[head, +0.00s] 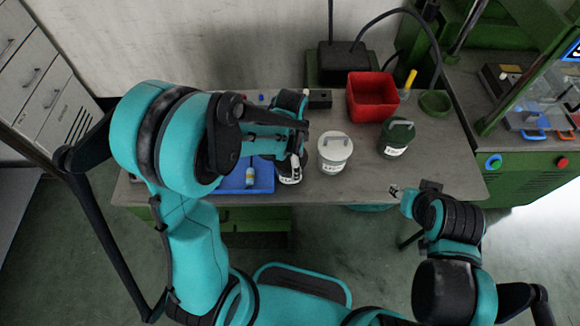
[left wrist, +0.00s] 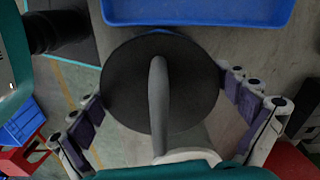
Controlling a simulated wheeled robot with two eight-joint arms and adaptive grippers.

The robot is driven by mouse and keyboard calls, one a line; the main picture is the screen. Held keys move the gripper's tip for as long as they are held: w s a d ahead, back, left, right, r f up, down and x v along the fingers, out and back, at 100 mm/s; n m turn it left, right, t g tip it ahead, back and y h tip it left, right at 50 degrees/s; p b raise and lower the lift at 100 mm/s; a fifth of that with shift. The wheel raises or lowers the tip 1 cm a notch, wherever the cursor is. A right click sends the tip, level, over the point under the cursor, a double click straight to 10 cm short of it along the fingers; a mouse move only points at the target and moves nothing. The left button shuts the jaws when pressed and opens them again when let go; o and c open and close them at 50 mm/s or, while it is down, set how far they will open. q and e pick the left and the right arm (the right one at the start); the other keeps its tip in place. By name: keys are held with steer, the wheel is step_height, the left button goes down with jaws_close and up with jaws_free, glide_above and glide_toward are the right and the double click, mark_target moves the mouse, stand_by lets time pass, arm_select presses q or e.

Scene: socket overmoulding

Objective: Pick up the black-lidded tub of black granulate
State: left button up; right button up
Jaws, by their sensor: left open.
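The black-lidded tub (head: 289,178) stands on the table, right of the blue tray. In the head view my left arm hides most of it; part of its white label shows. In the left wrist view its round dark lid (left wrist: 125,85) with a grey bar handle (left wrist: 159,105) fills the middle. My left gripper (head: 296,158) is over the tub, its jaws open. In the left wrist view the gripper's fingers (left wrist: 160,95) stand on both sides of the lid; contact cannot be told. My right gripper (head: 402,194) is near the table's front edge, its jaws too small to judge.
A white-lidded tub (head: 334,154) stands close on the right, and a dark green-lidded tub (head: 396,138) farther right. A blue tray (head: 262,178) with a small bottle lies left. A red bin (head: 372,94) and green bowl (head: 434,102) are behind. The table's front right is clear.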

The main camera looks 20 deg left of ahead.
arm_select(q)
steer(key=shift+f, duration=0.9)
steer(key=shift+r, duration=0.1)
steer(key=shift+c, duration=0.3)
steer(key=c, duration=1.4)
